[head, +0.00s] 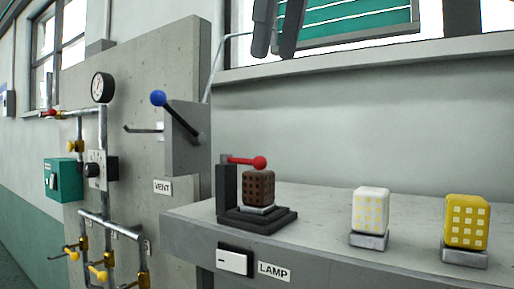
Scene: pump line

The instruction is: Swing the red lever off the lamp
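The red lever (242,160) is a short red bar with a ball at its right end. It runs level from the top of a black post (227,190), and its ball sits over the top of a dark brown, grid-patterned lamp (258,189). The lamp stands on a stepped black base (257,221) on the grey bench, above the LAMP label (274,271). My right gripper (274,55) hangs at the top of the head view, well above the lever. Its two dark fingers are apart with nothing between them. My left gripper is not in view.
A white block (370,210) and a yellow block (466,221) stand to the right on the bench (335,245). A blue-knobbed lever (178,115) sticks out from the VENT box (187,150) at left. Pipes and a gauge (102,87) line the panel further left.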

